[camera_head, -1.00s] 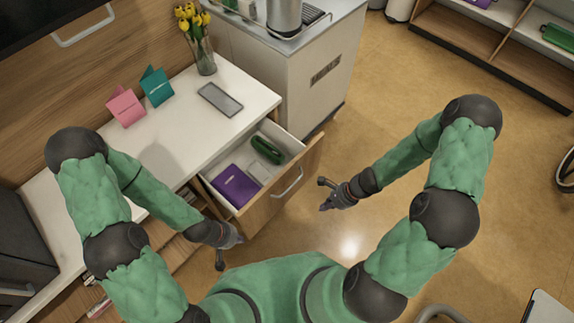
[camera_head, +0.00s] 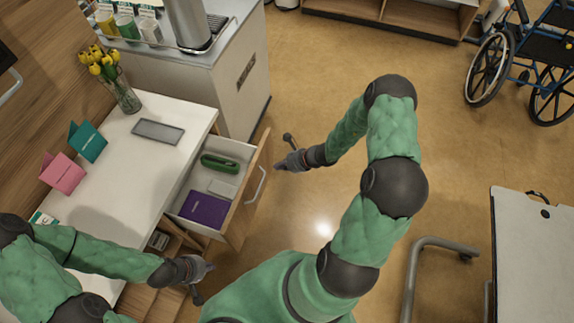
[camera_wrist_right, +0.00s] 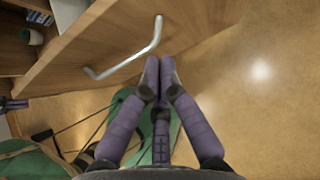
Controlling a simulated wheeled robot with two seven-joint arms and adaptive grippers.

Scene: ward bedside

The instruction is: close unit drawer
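The unit drawer (camera_head: 250,200) is pulled open from the white-topped bedside unit (camera_head: 120,165). Its wooden front carries a silver bar handle (camera_head: 257,186). Inside lie a purple book (camera_head: 204,209), a green case (camera_head: 220,163) and a pale flat item (camera_head: 222,189). My right gripper (camera_head: 280,166) is outside the drawer front, beyond the handle's far end. In the right wrist view its fingertips (camera_wrist_right: 159,75) are together and empty, beside the drawer handle (camera_wrist_right: 128,56) and apart from it. My left gripper (camera_head: 205,274) is near the drawer's near side; its finger opening is unclear.
On the unit top are a grey tablet-like slab (camera_head: 158,131), tulips in a vase (camera_head: 122,95), a teal card (camera_head: 87,141) and a pink card (camera_head: 62,174). A white cabinet (camera_head: 232,85) stands behind. A wheelchair (camera_head: 520,65) and overbed table (camera_head: 530,260) are right. Floor between is clear.

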